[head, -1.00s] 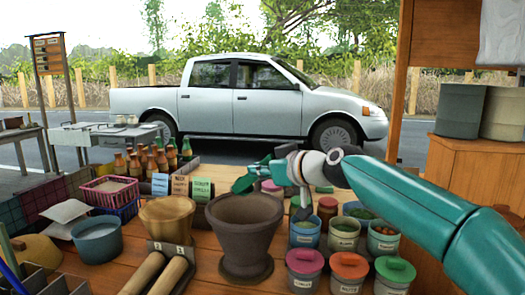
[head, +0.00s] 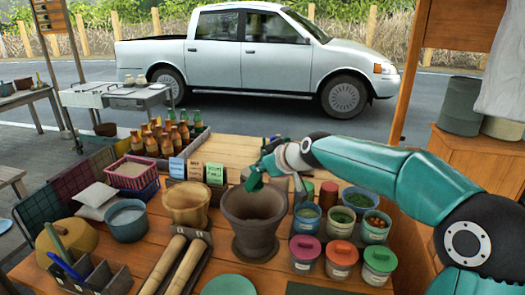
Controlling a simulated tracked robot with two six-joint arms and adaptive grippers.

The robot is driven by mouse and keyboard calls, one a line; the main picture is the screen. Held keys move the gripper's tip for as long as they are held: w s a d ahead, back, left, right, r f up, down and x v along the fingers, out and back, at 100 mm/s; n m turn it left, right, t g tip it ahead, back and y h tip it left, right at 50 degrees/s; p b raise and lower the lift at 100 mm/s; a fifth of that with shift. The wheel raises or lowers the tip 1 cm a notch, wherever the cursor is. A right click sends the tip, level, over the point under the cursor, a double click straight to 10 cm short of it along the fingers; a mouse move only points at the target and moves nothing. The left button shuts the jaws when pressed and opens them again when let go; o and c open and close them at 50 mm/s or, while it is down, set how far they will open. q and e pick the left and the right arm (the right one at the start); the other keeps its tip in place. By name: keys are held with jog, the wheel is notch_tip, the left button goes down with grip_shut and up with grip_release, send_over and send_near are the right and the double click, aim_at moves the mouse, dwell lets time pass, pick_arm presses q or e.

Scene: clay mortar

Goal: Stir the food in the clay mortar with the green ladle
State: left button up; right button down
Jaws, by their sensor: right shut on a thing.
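The brown clay mortar (head: 255,228) stands on the wooden counter, and its dark inside shows. The food in it cannot be made out. My right gripper (head: 264,170) reaches in from the right, above the mortar's back rim. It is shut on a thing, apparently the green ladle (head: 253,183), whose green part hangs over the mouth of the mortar. Ladle and gripper are close in colour and hard to tell apart. Whether the ladle touches the mortar or food cannot be told. My left gripper is not in view.
Small signs (head: 215,173) and bottles (head: 172,139) stand behind. A round green thing (head: 228,286) lies in front.

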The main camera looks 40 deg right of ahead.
jog(key=w+a+r+g+p, duration=0.1)
jog(key=w+r+g+p, duration=0.1)
jog(key=w+g+p, duration=0.4)
jog(key=shift+w+a+h+p, duration=0.2)
jog(key=shift+w+h+p, duration=0.2)
jog(key=shift+w+p, duration=0.4)
jog(key=shift+s, duration=0.15)
